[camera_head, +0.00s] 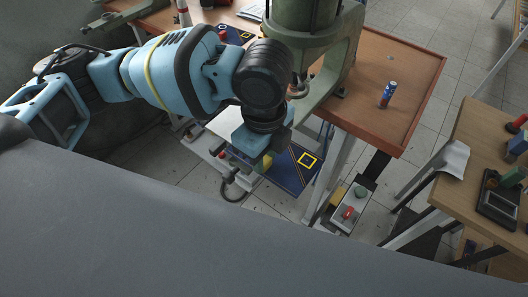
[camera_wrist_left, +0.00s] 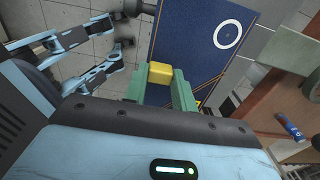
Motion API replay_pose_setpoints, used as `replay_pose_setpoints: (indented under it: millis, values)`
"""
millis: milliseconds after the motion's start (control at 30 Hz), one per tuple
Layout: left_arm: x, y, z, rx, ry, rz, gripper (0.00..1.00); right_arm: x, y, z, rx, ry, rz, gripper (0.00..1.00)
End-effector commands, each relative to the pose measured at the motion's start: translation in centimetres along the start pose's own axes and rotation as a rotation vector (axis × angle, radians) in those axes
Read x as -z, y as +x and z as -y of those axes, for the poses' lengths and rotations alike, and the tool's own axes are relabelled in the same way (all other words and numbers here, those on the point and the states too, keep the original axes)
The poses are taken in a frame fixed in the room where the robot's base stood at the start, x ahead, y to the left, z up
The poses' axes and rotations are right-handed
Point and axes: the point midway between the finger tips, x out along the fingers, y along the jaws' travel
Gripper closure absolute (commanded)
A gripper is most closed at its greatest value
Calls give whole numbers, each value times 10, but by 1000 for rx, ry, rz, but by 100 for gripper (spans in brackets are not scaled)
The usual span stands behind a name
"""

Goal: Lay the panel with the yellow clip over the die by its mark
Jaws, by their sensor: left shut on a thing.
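The dark blue panel (camera_head: 286,178) has thin orange lines and a yellow square outline near its right corner. In the left wrist view the panel (camera_wrist_left: 190,45) also shows a white ring near its far right corner. My left gripper (camera_wrist_left: 160,82) is shut on the yellow clip (camera_wrist_left: 160,70) at the panel's near edge, with green fingers on both sides of it. In the head view the left gripper (camera_head: 252,150) holds the panel beside the brown bench, seemingly below its top. I cannot make out the die. My right gripper is out of view.
A green press (camera_head: 345,55) stands on the brown bench (camera_head: 395,65), close to my left wrist. A blue can (camera_head: 388,94) stands on that bench. A control box with a red button (camera_head: 348,212) sits below. A wooden table (camera_head: 475,125) with tools is at the right.

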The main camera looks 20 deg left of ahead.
Motion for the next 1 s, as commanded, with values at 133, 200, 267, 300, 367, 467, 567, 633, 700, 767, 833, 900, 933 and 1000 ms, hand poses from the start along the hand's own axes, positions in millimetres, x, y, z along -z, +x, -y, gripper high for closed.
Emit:
replay_pose_setpoints:
  millis: [133, 200, 267, 300, 367, 467, 567, 633, 700, 767, 833, 900, 933, 1000]
  values:
    - [0, 1, 0, 1, 0, 0, 96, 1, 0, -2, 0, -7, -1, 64]
    - [0, 2, 0, 1, 0, 0, 70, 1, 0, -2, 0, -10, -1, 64]
    - [0, 2, 0, 1, 0, 0, 62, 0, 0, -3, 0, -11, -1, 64]
    - [0, 2, 0, 1, 0, 0, 57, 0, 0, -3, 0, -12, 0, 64]
    - [0, 2, 0, 0, 0, 0, 49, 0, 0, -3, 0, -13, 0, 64]
    - [0, 2, 0, 0, 0, 0, 48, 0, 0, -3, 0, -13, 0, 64]
    - [0, 2, 0, 0, 0, 0, 48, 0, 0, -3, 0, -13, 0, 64]
    - [0, 2, 0, 0, 0, 0, 48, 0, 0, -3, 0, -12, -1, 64]
    - [0, 2, 0, 0, 0, 0, 48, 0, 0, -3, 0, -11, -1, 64]
    - [0, 2, 0, 0, 0, 0, 48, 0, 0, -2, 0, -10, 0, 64]
    - [0, -9, 1, 4, 0, 0, 48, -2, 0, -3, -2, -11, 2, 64]
    - [0, -21, 1, 5, 0, 1, 48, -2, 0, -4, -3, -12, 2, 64]
    - [0, -26, 1, 6, 1, 0, 48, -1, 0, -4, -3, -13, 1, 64]
    - [0, -39, 1, 6, 0, 2, 48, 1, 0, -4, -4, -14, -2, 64]
